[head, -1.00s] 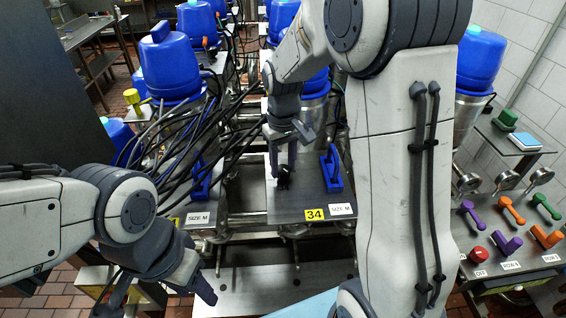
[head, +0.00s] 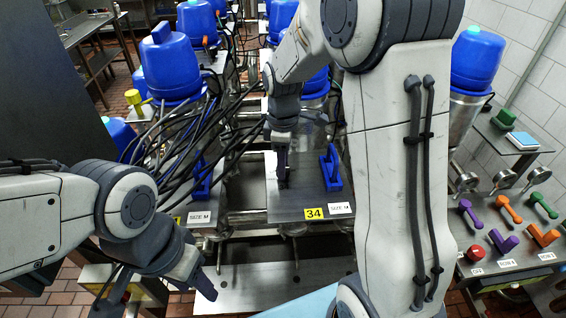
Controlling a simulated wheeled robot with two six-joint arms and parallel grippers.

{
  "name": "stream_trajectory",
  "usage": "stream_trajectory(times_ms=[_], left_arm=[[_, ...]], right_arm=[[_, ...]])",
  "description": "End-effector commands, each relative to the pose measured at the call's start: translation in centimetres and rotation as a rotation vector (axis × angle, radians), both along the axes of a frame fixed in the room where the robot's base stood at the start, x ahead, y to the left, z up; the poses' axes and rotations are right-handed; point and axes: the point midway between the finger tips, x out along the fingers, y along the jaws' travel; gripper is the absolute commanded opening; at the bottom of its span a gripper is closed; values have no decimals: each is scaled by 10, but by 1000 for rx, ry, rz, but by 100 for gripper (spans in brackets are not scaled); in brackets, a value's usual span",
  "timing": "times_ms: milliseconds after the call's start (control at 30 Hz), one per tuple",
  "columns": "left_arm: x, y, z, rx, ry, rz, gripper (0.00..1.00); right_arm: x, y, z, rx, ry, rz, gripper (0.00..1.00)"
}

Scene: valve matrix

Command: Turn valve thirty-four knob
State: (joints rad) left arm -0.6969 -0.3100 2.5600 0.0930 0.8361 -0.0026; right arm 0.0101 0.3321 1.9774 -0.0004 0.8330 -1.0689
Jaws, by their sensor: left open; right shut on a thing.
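The plate of valve thirty-four bears a yellow label "34" (head: 314,213) on its front edge, beside a white "SIZE M" label (head: 341,208). A blue handle (head: 331,168) stands on the right of this steel plate (head: 300,200). My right gripper (head: 283,182) points down at the plate's left part, left of the blue handle. It is shut on a small dark knob, which its fingers mostly hide. My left gripper (head: 160,303) is open and empty at the lower left, apart from the plate.
Black cables (head: 190,130) hang to the left of the plate. Another blue handle (head: 201,180) stands on the neighbouring plate. At the right, a panel holds purple (head: 508,243), orange (head: 545,236) and green levers. Blue-capped vessels (head: 170,65) stand behind.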

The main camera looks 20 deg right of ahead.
Motion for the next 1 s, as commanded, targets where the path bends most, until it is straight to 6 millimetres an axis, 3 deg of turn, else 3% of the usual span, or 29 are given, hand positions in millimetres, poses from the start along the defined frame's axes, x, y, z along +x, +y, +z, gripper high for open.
stream_trajectory(times_ms=[400, 900, 933, 1000], left_arm=[[0, 0, 2, 0, 0, 0, 50], [0, 0, 2, 0, 0, 0, 50], [0, 0, 2, 0, 0, 0, 50], [0, 0, 2, 0, 0, 0, 50]], right_arm=[[1, 0, 1, 1, -5, 166, 0], [2, 0, 1, 0, -6, 182, 0], [2, 0, 1, 0, -6, 182, 51], [1, 0, 1, 0, -6, 182, 74]])
